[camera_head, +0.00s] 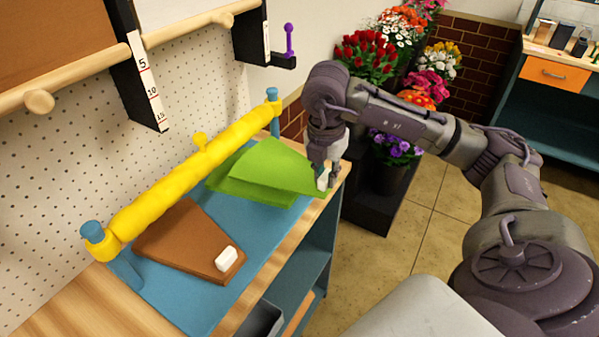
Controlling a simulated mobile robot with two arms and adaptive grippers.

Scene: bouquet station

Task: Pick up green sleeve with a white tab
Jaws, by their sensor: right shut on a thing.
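The green sleeve (265,170) is a flat, folded, bright green piece at the far end of the blue mat (190,296). My right gripper (323,180) is shut at the sleeve's right corner, pointing down. A bit of white, which looks like the sleeve's tab, shows between its fingertips; the fingers hide most of it. The sleeve looks tilted, and I cannot tell whether all of it is clear of the mat. A brown sleeve (180,238) with a white tab (226,259) lies on the mat nearer to me. My left gripper is not in view.
A yellow roll (190,168) on blue posts runs along the back of the bench. A pegboard wall (60,190) with wooden rods stands behind it. Potted flowers (366,62) stand beyond the bench, with purple ones (392,150) just right of my gripper.

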